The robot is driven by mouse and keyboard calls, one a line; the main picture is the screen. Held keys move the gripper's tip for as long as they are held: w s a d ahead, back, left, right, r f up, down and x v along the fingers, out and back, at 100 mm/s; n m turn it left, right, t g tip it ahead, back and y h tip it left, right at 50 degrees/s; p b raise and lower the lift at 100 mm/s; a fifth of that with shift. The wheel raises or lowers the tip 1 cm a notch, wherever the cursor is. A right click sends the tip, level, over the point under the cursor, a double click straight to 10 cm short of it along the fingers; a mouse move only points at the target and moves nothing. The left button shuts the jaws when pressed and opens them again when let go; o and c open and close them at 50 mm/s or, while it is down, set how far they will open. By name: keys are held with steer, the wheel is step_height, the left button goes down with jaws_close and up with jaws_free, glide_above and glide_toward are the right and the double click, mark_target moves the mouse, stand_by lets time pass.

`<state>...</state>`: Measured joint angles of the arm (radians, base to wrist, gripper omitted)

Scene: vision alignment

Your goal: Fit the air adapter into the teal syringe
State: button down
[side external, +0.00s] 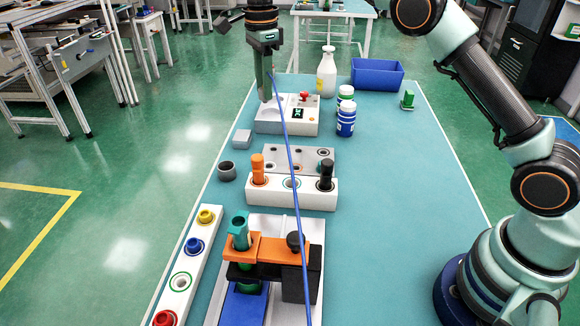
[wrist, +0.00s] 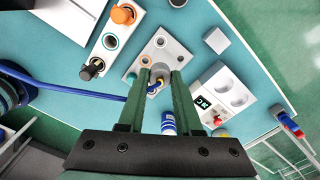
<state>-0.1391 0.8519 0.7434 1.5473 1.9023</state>
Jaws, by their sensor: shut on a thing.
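The teal syringe (side external: 240,228) stands upright in the orange holder (side external: 268,249) of the fixture at the front, its open collar on top. My gripper (side external: 266,98) is far behind it, fingers down, above the left part of the white device with a small screen. In the wrist view the fingers (wrist: 161,76) close on a small grey piece with yellow and blue parts, the air adapter (wrist: 155,87). A blue hose (side external: 287,140) runs from it toward the front; it also shows in the wrist view (wrist: 70,92). The adapter is mostly hidden by the fingers in the side view.
Between gripper and syringe stand a grey holed block (side external: 298,157) and a white rack (side external: 291,190) with orange and black pieces. Left lies a white strip (side external: 182,281) with coloured rings. Bottles (side external: 346,118) and a blue bin (side external: 377,74) stand behind. The table's right side is mostly clear.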

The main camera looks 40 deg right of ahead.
steer(key=s+a+r+n, duration=0.4)
steer(key=s+a, duration=0.7)
steer(key=a, duration=0.4)
steer(key=shift+s+a+f+n, duration=0.5)
steer(key=shift+s+a, duration=0.65)
steer(key=shift+s, duration=1.2)
steer(key=shift+s+a+f+n, duration=0.55)
steer(key=shift+s+a, duration=0.65)
steer(key=shift+s, duration=1.1)
steer(key=shift+s+a+f+n, duration=0.35)
steer(key=shift+s+a+n, duration=0.55)
steer(key=shift+s, duration=1.45)
steer(key=shift+a+f+m, duration=0.25)
steer(key=shift+f, duration=0.2)
steer(key=shift+f, duration=0.25)
steer(key=shift+f, duration=0.7)
steer(key=shift+c, duration=0.6)
jaws_free()
